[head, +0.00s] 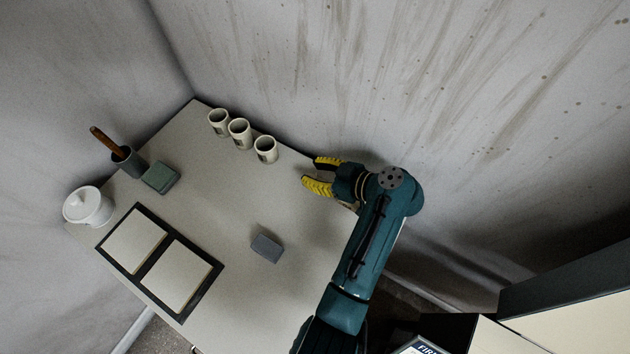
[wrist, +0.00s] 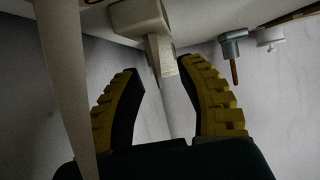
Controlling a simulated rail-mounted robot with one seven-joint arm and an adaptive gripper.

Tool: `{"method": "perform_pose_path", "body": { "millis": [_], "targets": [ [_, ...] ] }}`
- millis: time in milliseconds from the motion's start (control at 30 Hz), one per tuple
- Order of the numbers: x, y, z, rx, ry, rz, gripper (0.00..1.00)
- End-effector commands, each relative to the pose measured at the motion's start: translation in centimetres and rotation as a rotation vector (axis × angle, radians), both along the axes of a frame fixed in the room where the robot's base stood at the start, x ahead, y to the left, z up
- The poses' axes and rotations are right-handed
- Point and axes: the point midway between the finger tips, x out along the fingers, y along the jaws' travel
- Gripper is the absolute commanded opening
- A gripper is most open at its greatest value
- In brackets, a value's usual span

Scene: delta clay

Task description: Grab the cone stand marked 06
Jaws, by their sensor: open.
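Three cream cup-shaped stands stand in a row along the table's back edge in the head view: a left one (head: 219,122), a middle one (head: 240,133) and a right one (head: 265,149). Each seems to carry a small dark mark, too small to read, so I cannot tell which is 06. My gripper (head: 312,174) is open and empty, to the right of the right stand and apart from it, with yellow ribbed fingers pointing toward the row. In the wrist view, a cream object (wrist: 140,18) shows beyond the open fingers (wrist: 160,90).
A grey block (head: 266,248) lies mid-table. The stained wall (head: 400,70) rises behind the stands.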

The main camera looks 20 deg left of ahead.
Motion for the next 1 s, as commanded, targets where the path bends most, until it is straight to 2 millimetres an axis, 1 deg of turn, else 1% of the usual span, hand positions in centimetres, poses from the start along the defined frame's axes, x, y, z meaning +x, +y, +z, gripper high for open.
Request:
{"method": "perform_pose_path", "body": {
  "millis": [33,167,200,733,767,867,1000],
  "targets": [
    [0.0,0.0,0.0,0.000,0.000,0.000,0.27],
    [0.0,0.0,0.0,0.000,0.000,0.000,0.02],
    [0.0,0.0,0.0,0.000,0.000,0.000,0.00],
    [0.0,0.0,0.1,-0.001,0.001,0.001,0.00],
    [0.0,0.0,0.4,0.000,0.000,0.000,0.00],
    [0.0,0.0,2.0,0.000,-0.004,0.002,0.00],
    [0.0,0.0,5.5,-0.001,-0.006,0.002,0.00]
  ]
}}
